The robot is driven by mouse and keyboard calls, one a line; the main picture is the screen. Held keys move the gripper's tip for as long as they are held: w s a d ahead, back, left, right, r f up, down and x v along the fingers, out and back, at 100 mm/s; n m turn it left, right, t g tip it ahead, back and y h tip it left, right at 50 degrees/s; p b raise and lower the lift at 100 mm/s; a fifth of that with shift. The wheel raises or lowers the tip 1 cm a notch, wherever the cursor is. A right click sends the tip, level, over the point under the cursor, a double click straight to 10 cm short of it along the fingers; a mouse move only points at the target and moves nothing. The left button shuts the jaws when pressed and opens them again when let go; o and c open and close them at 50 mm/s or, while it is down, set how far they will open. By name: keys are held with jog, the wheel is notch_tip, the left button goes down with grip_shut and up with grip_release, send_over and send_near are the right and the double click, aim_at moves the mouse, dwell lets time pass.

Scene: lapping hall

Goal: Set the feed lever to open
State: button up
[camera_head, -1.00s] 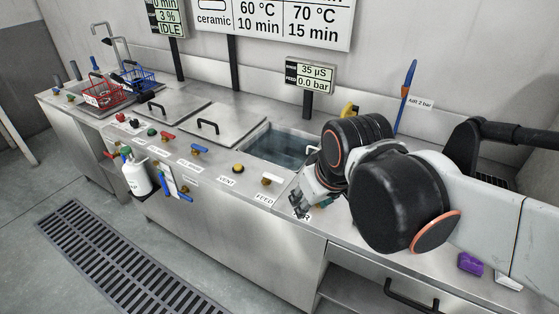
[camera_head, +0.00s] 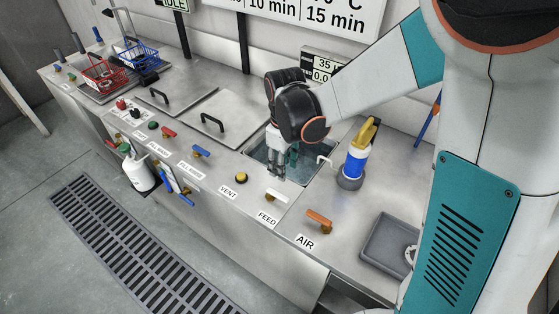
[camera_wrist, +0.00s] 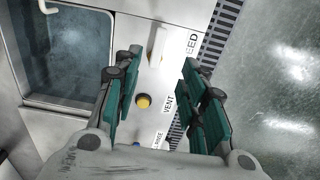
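In the wrist view the white feed lever (camera_wrist: 156,46) shows beyond my fingers, near the cut-off FEED label (camera_wrist: 192,44). My gripper (camera_head: 284,160) hangs over the open water basin, behind and a little left of the lever in the head view. In the wrist view my gripper (camera_wrist: 158,85) has its two teal fingers spread wide with nothing between them. It does not touch the lever.
The yellow VENT button (camera_head: 241,178) lies left of the lever, and the orange AIR lever (camera_head: 319,220) lies right. A grey tray (camera_head: 386,242) sits at right. The basin (camera_head: 300,170) is open.

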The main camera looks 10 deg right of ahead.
aim_at(283, 197)
notch_tip(283, 197, down, 14)
jog(key=b, duration=0.4)
jog(key=shift+w, duration=0.1)
grip_shut()
